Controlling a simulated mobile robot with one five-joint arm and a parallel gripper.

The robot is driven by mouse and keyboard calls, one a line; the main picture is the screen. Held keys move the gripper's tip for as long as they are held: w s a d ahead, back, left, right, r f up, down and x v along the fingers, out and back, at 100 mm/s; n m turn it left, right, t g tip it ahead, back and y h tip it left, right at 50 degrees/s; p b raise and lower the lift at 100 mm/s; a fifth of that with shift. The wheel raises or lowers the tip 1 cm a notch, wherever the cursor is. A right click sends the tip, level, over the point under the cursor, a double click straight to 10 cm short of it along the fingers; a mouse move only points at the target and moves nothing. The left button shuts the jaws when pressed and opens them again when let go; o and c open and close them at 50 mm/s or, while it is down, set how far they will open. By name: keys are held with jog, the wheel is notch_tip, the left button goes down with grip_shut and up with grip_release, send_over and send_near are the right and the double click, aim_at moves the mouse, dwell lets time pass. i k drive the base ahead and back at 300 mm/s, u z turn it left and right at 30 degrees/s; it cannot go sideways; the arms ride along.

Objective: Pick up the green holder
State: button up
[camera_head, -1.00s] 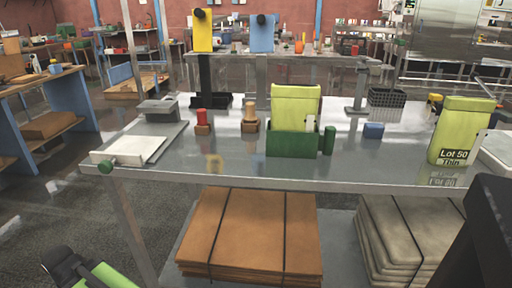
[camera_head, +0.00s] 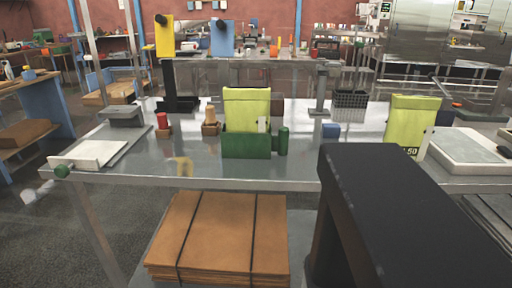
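The green holder (camera_head: 247,146) stands on the steel table (camera_head: 310,172) near its front edge, left of the middle. A yellow-green bag (camera_head: 246,106) stands upright in it, with a small white tag at its right. A dark green cylinder (camera_head: 283,141) is at the holder's right side. My gripper's fingers are not in view.
Left of the holder are a wooden-topped stamp (camera_head: 211,124), a red-topped one (camera_head: 163,123) and a white board (camera_head: 90,154). To the right are a blue block (camera_head: 331,131), a black basket (camera_head: 350,105) and a scale (camera_head: 468,147). Stacked brown sheets (camera_head: 218,238) lie below.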

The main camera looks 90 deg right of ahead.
aim_at(243, 146)
jog(key=u, duration=0.25)
jog(key=k, duration=2.05)
jog(key=z, duration=0.9)
jog(key=k, duration=0.9)
jog(key=u, duration=0.15)
jog(key=i, duration=0.9)
jog(key=z, duration=0.05)
